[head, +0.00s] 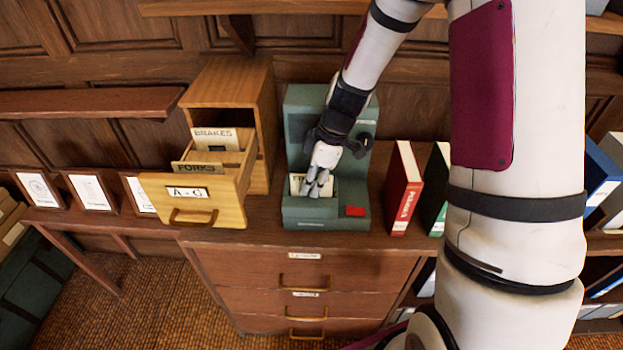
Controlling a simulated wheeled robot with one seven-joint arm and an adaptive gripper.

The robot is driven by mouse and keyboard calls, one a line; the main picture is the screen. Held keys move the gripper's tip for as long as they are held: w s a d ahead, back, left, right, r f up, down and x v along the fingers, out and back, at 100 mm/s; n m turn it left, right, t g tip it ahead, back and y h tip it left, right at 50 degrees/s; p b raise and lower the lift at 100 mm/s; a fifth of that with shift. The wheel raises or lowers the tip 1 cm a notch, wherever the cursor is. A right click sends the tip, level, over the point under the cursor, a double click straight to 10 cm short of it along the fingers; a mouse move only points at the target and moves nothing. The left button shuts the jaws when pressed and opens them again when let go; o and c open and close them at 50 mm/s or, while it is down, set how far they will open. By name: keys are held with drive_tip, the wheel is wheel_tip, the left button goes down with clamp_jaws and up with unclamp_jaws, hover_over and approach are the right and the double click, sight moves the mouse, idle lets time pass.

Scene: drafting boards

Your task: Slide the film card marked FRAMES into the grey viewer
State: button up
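The grey-green viewer (300,215) stands on top of the wooden cabinet, with a tall back part and a low front part bearing a red patch. A cream film card (296,183) is upright at the viewer's front part. Only a first letter like F shows on it; the rest is hidden behind my gripper. My gripper (319,188) reaches down from above, its fingers in front of the card and over the viewer's front part. I cannot tell whether the fingers are closed on the card, or how deep the card sits.
Left of the viewer, an open wooden drawer (226,212) marked A-G juts forward, holding cards marked BRAKES (214,134) and FORKS (196,169). A red binder (402,190) and a green binder (436,190) stand to the right. Small framed cards (90,191) line the left shelf.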

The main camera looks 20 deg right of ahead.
drive_tip(key=shift+r, duration=0.1)
drive_tip(key=v, duration=1)
drive_tip(key=shift+d+r, duration=0.1)
drive_tip(key=shift+r, duration=0.25)
drive_tip(key=shift+s+d+r, duration=0.1)
drive_tip(key=shift+d+r, duration=0.05)
drive_tip(key=shift+r, duration=0.35)
drive_tip(key=s+a+r+m+t+h, duration=0.1)
drive_tip(key=s+r+m+t, duration=0.1)
drive_tip(key=s+r+m, duration=0.4)
drive_tip(key=s+a+r+m+t+h+b, duration=0.1)
drive_tip(key=s+r+m, duration=0.6)
drive_tip(key=s, duration=0.7)
drive_tip(key=shift+a+r+t+h, duration=0.5)
drive_tip(key=shift+a+t, duration=0.05)
drive_tip(key=shift+t, duration=0.05)
drive_tip(key=shift+s, duration=0.15)
